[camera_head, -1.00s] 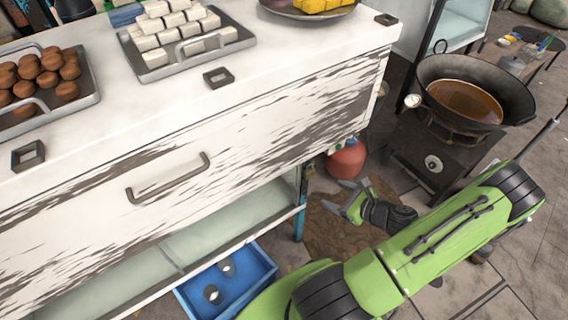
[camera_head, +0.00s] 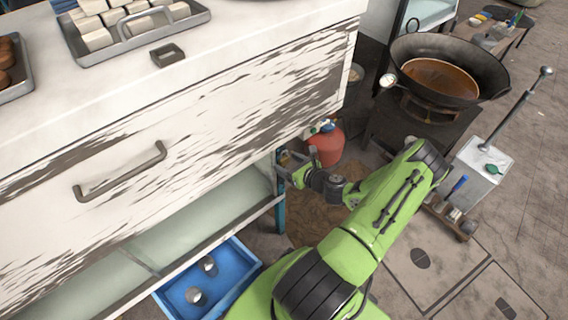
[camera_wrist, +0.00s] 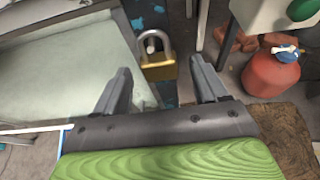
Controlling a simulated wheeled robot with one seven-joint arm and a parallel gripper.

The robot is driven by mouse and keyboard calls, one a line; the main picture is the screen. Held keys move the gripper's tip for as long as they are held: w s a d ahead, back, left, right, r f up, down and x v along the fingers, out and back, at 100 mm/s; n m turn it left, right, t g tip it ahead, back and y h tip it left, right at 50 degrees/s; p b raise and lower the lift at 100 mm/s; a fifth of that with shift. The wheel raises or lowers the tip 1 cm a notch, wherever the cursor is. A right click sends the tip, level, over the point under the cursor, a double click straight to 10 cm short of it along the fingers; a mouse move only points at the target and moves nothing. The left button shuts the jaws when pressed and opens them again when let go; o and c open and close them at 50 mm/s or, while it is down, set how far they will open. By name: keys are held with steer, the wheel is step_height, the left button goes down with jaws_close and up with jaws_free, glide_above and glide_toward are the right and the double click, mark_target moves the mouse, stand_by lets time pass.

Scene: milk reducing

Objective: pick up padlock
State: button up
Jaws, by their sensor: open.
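A brass padlock (camera_wrist: 158,70) with a silver shackle shows in the wrist view, upright, in front of a blue post at the end of the cabinet's lower shelf. I cannot make it out in the head view. My gripper (camera_head: 284,169) is open beside the cabinet's lower right corner. In the wrist view the fingers of my gripper (camera_wrist: 160,84) point toward the padlock, which appears in the gap between them, beyond the tips. Nothing is held. The exact distance to the padlock is unclear.
The white cabinet (camera_head: 220,105) stands close to the left of my gripper. A red gas bottle (camera_head: 328,146) stands just behind it, also in the wrist view (camera_wrist: 272,75). A wok (camera_head: 440,75) sits on a stove behind. A blue crate (camera_head: 240,262) lies below the shelf.

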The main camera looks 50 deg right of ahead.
steer(key=shift+x, duration=0.75)
steer(key=shift+r, duration=0.1)
steer(key=shift+c, duration=0.3)
